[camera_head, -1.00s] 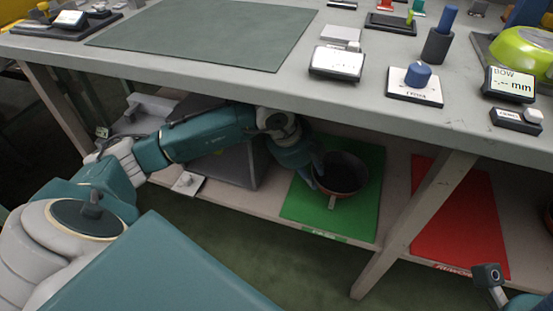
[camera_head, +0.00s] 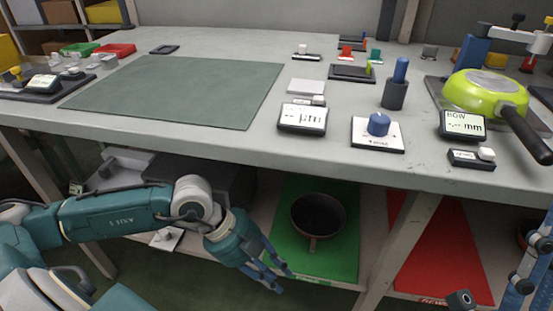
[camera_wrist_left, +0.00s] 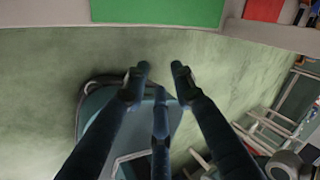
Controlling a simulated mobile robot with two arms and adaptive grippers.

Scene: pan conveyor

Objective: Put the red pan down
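The red pan (camera_head: 318,215), dark inside with a reddish rim, sits upright on the green mat (camera_head: 345,258) on the lower shelf. Its short visible handle points to the front. My left gripper (camera_head: 272,278) is in front of the shelf, to the lower left of the pan and apart from it. Its fingers are spread and empty; in the left wrist view the gripper (camera_wrist_left: 160,78) has nothing between its fingers, and the green mat (camera_wrist_left: 160,10) shows at the top. Parts of my right arm show at the lower right edge; its fingers are not clear.
The workbench top (camera_head: 230,143) overhangs the shelf. A table leg (camera_head: 398,245) stands between the green mat and a red mat (camera_head: 440,255). A green pan (camera_head: 487,92) lies upside down on the bench at right. The dark mat (camera_head: 175,90) on the bench is bare.

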